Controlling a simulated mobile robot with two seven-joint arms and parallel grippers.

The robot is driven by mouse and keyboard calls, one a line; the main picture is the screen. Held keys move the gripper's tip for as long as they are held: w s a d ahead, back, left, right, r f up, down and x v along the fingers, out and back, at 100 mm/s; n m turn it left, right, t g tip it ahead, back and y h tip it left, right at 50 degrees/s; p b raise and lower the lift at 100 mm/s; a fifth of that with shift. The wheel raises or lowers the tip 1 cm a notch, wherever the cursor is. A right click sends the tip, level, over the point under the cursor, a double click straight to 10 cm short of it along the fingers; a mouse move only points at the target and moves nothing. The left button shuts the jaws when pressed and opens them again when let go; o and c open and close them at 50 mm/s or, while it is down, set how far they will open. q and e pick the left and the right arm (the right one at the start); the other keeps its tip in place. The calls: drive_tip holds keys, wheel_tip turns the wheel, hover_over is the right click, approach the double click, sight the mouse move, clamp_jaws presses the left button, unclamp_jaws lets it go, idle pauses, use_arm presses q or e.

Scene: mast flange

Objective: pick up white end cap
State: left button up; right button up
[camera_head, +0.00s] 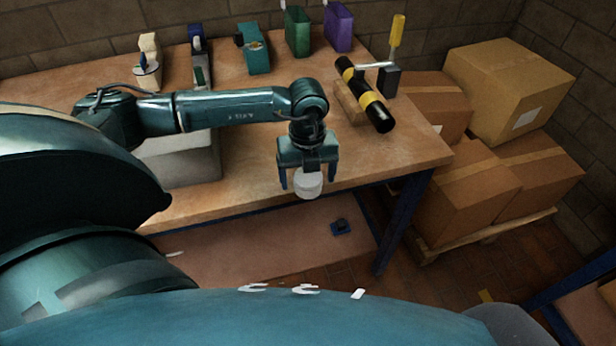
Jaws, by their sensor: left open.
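The white end cap (308,187) is a short round piece near the front edge of the wooden workbench. My left gripper (307,181) points down over it, with its two blue fingers spread on either side. The cap's upper part lies partly behind the gripper. I cannot tell whether either finger touches it. My right gripper is not in view.
A black and yellow cylinder (374,108) lies on a wooden block on the bench (400,150), beside a yellow-handled clamp (396,40). Green (297,32) and purple (339,27) bins stand at the back. Cardboard boxes (509,85) are stacked at right.

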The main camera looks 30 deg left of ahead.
use_arm(q)
drive_tip(key=shift+c, duration=0.3)
drive_tip(key=c, duration=1.1)
